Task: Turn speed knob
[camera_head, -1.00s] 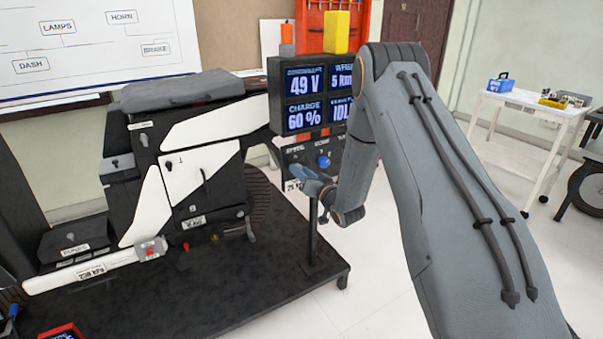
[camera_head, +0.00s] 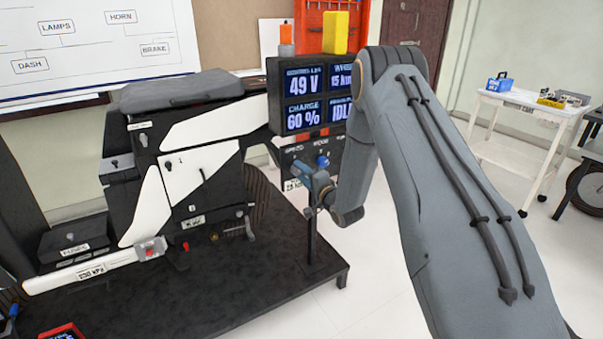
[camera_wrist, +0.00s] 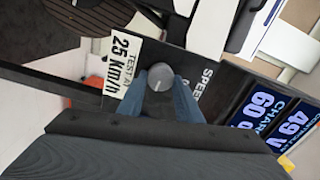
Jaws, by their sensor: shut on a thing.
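The speed knob (camera_wrist: 160,78) is a round grey knob with a light pointer mark, on a dark panel beside the word SPEED in the wrist view. My gripper (camera_wrist: 161,88) has its two blue fingers shut on the knob, one on each side. A label (camera_wrist: 121,62) next to it reads TEST AT 25 km/h. In the head view my gripper (camera_head: 317,184) is at the front of the control panel and hides the knob. The display (camera_head: 318,95) above reads 49 V, CHARGE 60 %, a wheel reading of about 15 km/h, and IDLE, partly cut off by my arm.
A blue knob (camera_head: 323,161) sits on the same panel, close above my gripper. The black and white chassis (camera_head: 190,160) stands on a dark platform (camera_head: 200,285) to the left. A white cart (camera_head: 527,101) stands far right. The floor between is clear.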

